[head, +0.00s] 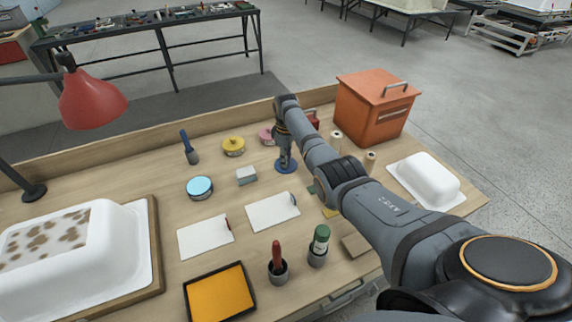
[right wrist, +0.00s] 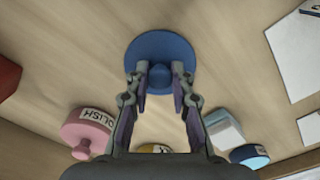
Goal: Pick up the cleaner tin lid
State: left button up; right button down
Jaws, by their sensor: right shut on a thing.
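The blue lid (head: 287,168) is a flat round disc with a knob, below my right gripper (head: 285,158) in the head view. In the right wrist view the lid (right wrist: 160,45) is at the top centre, and my right gripper (right wrist: 160,80) has its two fingers on either side of the knob, shut on it. I cannot tell whether the lid touches the bench or is slightly above it. A blue tin (head: 200,188) with a light blue top stands to the left; it also shows in the right wrist view (right wrist: 249,155). My left gripper is not in view.
A yellow tin (head: 233,147) and pink polish tin (head: 266,136) stand behind, with a grey-white block (head: 246,176) to the left. An orange box (head: 374,108) stands back right.

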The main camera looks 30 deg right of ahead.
jog(key=shift+s+f, duration=0.2)
